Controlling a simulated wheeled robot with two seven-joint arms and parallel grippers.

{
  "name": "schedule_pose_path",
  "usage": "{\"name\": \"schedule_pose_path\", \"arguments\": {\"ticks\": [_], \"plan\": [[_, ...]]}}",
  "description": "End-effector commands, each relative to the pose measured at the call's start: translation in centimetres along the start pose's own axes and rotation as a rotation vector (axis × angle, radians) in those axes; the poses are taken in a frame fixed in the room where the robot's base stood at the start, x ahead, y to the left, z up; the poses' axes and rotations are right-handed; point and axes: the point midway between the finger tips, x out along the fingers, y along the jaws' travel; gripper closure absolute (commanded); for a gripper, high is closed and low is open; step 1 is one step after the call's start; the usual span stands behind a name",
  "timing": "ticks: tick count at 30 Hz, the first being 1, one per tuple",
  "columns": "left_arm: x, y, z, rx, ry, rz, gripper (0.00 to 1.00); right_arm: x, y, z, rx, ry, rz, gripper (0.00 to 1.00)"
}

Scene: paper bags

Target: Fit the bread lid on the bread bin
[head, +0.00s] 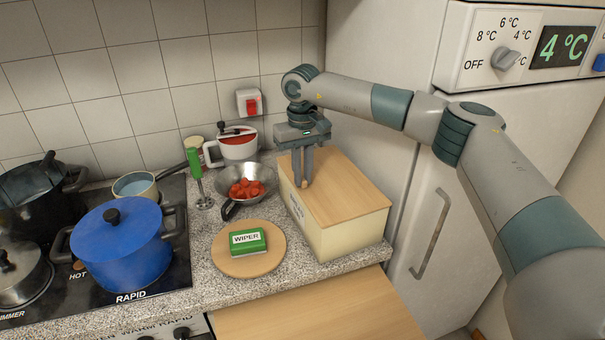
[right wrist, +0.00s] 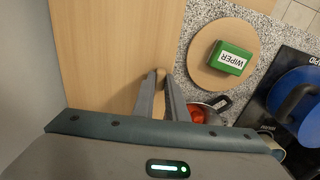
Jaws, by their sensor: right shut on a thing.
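The bread bin (head: 342,241) is a cream box at the right end of the counter, by the fridge. The flat wooden bread lid (head: 345,193) lies over its top, roughly lined up with the rim. I cannot tell whether it is fully seated. My right gripper (head: 303,184) points down at the lid's left edge, shut on a small wooden grip of the lid. In the right wrist view the fingers (right wrist: 160,76) close on that grip, and the lid (right wrist: 110,45) spreads to the left. The fingers partly hide the grip. My left gripper is not in view.
A green wiper box (head: 247,247) sits on a round wooden board (head: 231,265) left of the bin. A metal pan (head: 263,184) with red pieces stands behind it, near the bin. The hob with a blue pot (head: 120,250) is at left; the fridge (head: 420,225) is close at right.

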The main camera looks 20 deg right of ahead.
Motion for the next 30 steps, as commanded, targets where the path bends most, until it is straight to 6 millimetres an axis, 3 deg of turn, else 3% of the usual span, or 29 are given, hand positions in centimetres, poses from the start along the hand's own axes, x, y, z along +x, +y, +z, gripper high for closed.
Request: {"name": "schedule_pose_path", "arguments": {"ticks": [6, 7, 9, 16, 18, 19, 30], "plan": [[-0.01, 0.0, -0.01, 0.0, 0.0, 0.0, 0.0, -0.05, 0.0, -0.01, 0.0, 0.001, 0.0, 1.0], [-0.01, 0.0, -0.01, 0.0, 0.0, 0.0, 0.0, -0.05, 0.0, -0.01, 0.0, 0.001, 0.0, 0.85], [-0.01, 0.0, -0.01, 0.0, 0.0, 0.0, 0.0, -0.05, 0.0, -0.02, 0.0, 0.001, 0.0, 0.69], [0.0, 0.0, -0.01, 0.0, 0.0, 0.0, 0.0, -0.02, 0.0, -0.01, 0.0, 0.0, 0.0, 0.66], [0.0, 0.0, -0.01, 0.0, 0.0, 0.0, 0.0, 0.03, 0.0, 0.01, 0.0, 0.0, 0.0, 0.49], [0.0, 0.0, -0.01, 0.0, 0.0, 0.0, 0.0, 0.03, 0.0, 0.01, 0.0, 0.0, 0.0, 0.47], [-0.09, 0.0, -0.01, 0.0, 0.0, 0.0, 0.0, -0.18, 0.0, 0.0, 0.0, 0.0, 0.0, 0.47]]}}
